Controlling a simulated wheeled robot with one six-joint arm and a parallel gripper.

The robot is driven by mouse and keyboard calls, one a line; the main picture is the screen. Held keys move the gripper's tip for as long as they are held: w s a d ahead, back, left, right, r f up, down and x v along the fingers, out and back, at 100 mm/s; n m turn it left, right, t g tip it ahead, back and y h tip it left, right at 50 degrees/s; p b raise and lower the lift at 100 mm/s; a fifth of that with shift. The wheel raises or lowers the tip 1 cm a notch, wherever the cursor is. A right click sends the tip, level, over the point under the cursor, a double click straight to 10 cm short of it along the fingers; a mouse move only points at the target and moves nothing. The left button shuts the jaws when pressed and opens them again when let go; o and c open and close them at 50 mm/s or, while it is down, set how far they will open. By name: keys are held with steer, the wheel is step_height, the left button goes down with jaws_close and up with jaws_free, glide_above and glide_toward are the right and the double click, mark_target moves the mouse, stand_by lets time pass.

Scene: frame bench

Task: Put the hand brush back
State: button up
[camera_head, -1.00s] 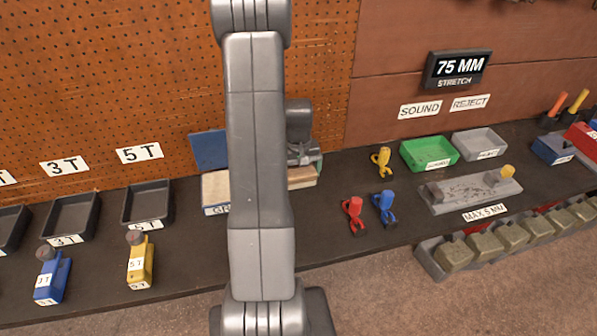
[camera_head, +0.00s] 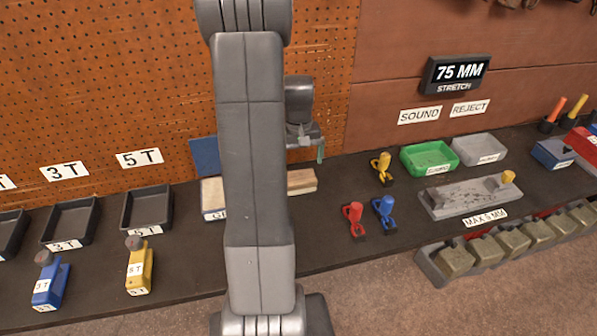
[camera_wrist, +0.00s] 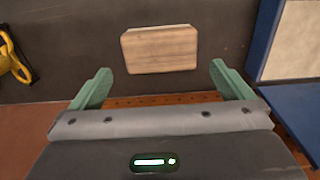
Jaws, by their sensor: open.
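A wooden block-shaped thing (camera_head: 301,181) lies on the bench just right of my arm. It shows whole in the wrist view (camera_wrist: 160,50), with a brown grained face and no bristles visible. I cannot tell for sure that it is the hand brush. My gripper (camera_head: 309,156) is above it in the head view. In the wrist view the green fingers (camera_wrist: 160,70) are spread wide and empty, with the block ahead between their tips. The gripper appears apart from the block. My arm hides part of the bench there.
A pale, blue-edged box with a partly hidden label (camera_head: 213,198) stands left of the block, with a blue panel (camera_head: 205,155) behind. A yellow clamp (camera_head: 382,167) and red and blue ones stand right. Pegboard (camera_head: 110,80) rises behind. A green tray (camera_head: 429,156) is farther right.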

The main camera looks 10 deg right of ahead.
mark_target(298, 176)
steer(key=shift+r, duration=2.15)
